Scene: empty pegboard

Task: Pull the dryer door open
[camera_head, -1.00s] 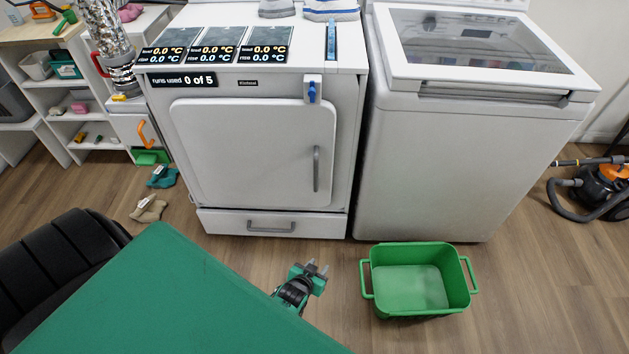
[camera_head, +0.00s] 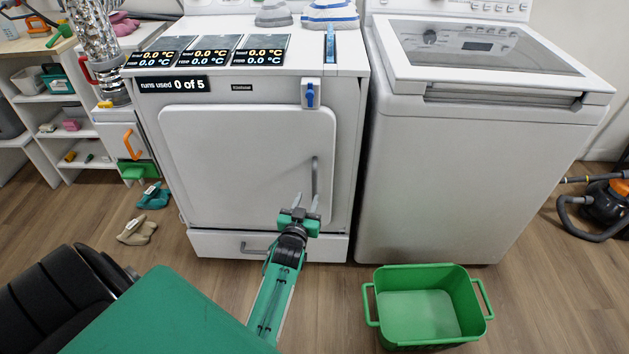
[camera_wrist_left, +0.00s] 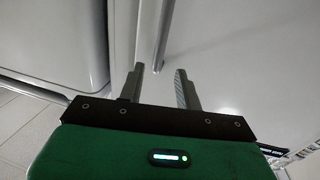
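The white dryer door (camera_head: 240,165) is closed on the front of the dryer. Its grey vertical handle (camera_head: 315,180) is on the door's right side. My left gripper (camera_head: 305,203) is open and empty, in front of the lower part of the handle. In the left wrist view the two fingers (camera_wrist_left: 162,85) are spread apart and the handle (camera_wrist_left: 163,40) lies ahead of them, a little beyond the tips. No contact shows. My right gripper is not in view.
A washer (camera_head: 450,160) stands to the right of the dryer. A green basket (camera_head: 418,340) is on the floor in front of it. A drawer (camera_head: 205,243) lies below the dryer door.

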